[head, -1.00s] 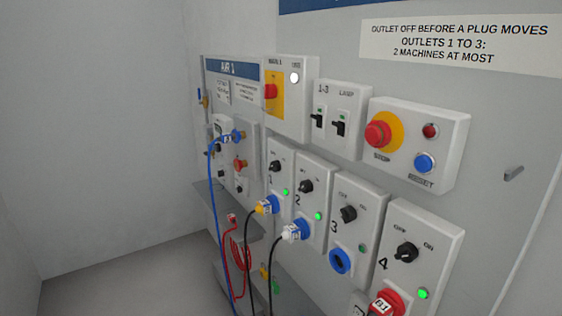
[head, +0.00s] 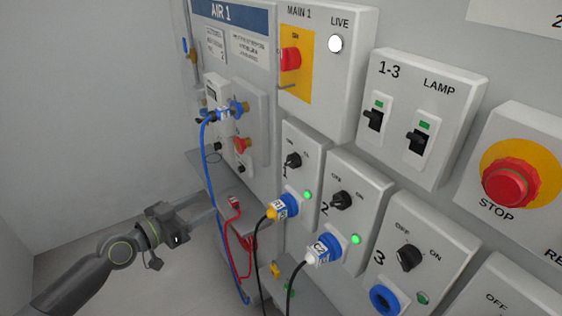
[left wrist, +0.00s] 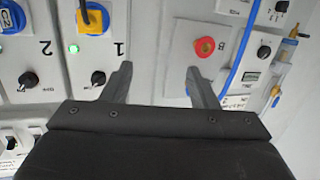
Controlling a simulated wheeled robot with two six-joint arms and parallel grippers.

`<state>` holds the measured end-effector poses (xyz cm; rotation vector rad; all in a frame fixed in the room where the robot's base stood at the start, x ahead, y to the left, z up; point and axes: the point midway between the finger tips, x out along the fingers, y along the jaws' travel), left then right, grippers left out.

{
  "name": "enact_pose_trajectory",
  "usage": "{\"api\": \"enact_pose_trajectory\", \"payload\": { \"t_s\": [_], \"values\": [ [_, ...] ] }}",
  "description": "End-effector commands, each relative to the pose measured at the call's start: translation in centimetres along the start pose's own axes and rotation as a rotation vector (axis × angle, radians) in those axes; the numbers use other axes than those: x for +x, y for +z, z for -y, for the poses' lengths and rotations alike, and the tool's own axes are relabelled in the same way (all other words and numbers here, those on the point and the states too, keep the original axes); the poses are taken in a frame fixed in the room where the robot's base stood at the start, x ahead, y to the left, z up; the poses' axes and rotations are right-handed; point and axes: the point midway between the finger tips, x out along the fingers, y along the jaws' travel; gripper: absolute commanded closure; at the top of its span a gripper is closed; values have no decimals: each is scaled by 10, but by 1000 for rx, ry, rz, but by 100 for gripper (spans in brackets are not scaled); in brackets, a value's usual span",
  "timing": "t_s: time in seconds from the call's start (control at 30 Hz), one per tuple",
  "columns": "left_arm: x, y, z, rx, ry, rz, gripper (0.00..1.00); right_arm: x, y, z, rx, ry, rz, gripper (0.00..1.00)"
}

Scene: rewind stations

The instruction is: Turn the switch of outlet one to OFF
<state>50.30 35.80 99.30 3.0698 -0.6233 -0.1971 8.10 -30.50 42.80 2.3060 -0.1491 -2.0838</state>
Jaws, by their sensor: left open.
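Outlet one (head: 311,165) is a light grey box with a black rotary switch (head: 293,160), a lit green lamp (head: 307,195) and a yellow-and-blue plug (head: 283,208) in its socket. The switch's exact setting is too small to read surely. In the left wrist view, upside down, the switch (left wrist: 98,78) shows just left of the left finger, with the lit lamp (left wrist: 74,48) beyond. My left gripper (head: 205,207) is open and empty, left of and below outlet one in the head view; its fingers (left wrist: 158,73) also show in the wrist view, apart from the switch.
Outlet two (head: 356,190) with its plug and black cable stands right of outlet one. The air panel (head: 255,120) with a blue hose (head: 207,165) and red knob is to the left. A grey shelf (head: 225,190) and red coiled hose (head: 235,235) are below.

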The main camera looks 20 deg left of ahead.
Motion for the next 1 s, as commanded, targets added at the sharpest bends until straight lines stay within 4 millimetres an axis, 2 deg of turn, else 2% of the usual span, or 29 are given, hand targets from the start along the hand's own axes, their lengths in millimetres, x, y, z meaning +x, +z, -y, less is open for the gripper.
{"api": "enact_pose_trajectory", "payload": {
  "t_s": [0.03, 0.1, 0.2, 0.3, 0.57, 1.0],
  "values": [
    [-2, -29, -20, 19, 64, -34, 46, -3, 2, -2, 0, 2, 4, 64],
    [-6, -56, -44, 31, 137, -68, 46, -4, 3, -3, -1, 4, 5, 64],
    [-12, -81, -70, 41, 212, -99, 46, -6, 2, -5, -2, 5, 5, 64],
    [-16, -93, -83, 46, 251, -114, 46, -6, 1, -5, -2, 5, 3, 64],
    [-8, -100, -90, 43, 262, -126, 46, -14, -6, -5, -3, 5, -5, 64],
    [33, -105, -100, 41, 261, -123, 46, -36, -8, 0, 1, -4, -7, 64]
  ]
}}
